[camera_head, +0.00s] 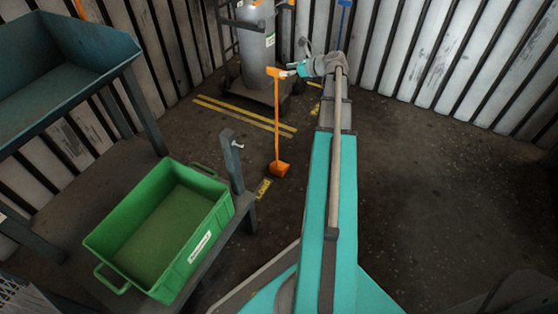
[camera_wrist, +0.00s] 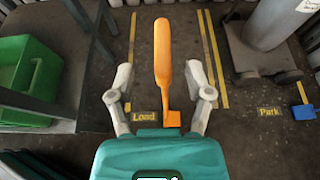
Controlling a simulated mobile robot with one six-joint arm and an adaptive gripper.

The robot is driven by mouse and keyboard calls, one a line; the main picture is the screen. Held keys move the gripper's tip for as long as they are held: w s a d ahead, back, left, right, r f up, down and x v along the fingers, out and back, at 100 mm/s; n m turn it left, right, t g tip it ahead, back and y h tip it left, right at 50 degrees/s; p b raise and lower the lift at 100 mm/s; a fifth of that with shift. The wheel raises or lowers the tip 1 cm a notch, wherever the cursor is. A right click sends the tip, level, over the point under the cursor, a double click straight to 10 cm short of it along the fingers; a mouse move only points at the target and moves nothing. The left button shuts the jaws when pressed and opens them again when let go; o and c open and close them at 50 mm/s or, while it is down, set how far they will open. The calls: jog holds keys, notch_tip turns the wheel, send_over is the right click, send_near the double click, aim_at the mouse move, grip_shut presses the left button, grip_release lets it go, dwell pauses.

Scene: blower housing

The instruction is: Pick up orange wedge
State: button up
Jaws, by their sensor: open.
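The orange wedge is a small block on the floor with a long upright handle; its block (camera_head: 278,168) stands by a yellow floor label in the head view. In the wrist view the wedge (camera_wrist: 162,60) shows its handle in the middle, with the block beside the "Load" label. My gripper (camera_head: 291,70) is at the height of the handle's top end in the head view, close to its right side. In the wrist view my gripper (camera_wrist: 159,72) is open, with one finger on each side of the handle and visible gaps to both. Nothing is held.
A green crate (camera_head: 197,255) sits on a low dark bench at left, beneath a blue-grey tray (camera_head: 85,60). A grey cylinder (camera_head: 257,40) on a trolley stands behind the wedge. A blue wedge (camera_wrist: 304,112) stands near the "Park" label. The floor at right is clear.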

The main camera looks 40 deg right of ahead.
aim_at(276, 68)
jog(key=shift+b+x, duration=0.9)
jog(key=shift+x, duration=1.7)
jog(key=shift+w+d+r, duration=0.1)
jog(key=shift+r, duration=0.05)
grip_shut()
